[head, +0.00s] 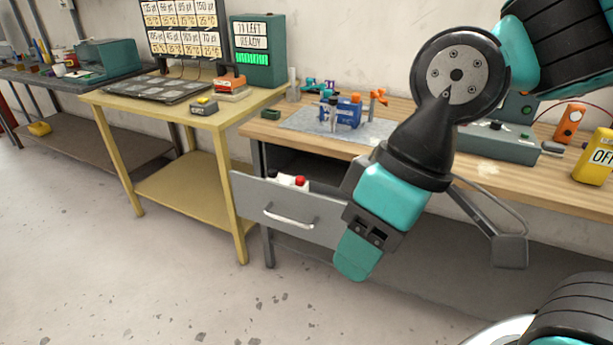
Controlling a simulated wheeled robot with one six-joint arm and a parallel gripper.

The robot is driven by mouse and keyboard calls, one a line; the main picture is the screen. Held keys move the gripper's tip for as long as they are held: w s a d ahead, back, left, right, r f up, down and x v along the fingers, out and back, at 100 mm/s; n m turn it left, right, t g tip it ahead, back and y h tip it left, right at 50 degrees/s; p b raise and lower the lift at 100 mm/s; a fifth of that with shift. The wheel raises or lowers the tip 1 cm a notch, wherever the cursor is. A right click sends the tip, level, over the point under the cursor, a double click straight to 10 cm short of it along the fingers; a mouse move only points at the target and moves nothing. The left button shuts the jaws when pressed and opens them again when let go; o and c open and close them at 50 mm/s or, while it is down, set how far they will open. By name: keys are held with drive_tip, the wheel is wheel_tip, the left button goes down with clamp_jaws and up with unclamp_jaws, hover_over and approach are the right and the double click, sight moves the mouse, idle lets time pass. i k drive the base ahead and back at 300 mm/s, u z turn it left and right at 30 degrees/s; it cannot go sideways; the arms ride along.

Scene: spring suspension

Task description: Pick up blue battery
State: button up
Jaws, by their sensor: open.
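No object in the head view is clearly a blue battery. A blue block-like item (347,113) stands on the grey mat of the wooden workbench, but I cannot tell whether it is a battery or a tool such as a vise. My gripper (357,257) points down in front of the workbench, apart from that item and below the bench top. It is open, with nothing visibly held. My arm hides part of the bench and the right side of the open drawer (250,200).
The grey drawer holds white items, one red-topped. The wooden workbench (490,172) also carries orange tools, a grey-green box and a yellow "OFF" unit (597,157). A yellow table (140,108) stands left, with a green "READY" box (258,50) at its back. The floor in front is clear.

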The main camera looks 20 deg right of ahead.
sight(347, 113)
drive_tip(key=z, duration=0.55)
drive_tip(key=k, duration=0.65)
drive_tip(key=i, duration=0.45)
drive_tip(key=u, duration=1.15)
drive_tip(key=i, duration=1.3)
drive_tip(key=z, duration=0.65)
drive_tip(key=i, duration=0.65)
drive_tip(key=z, duration=0.65)
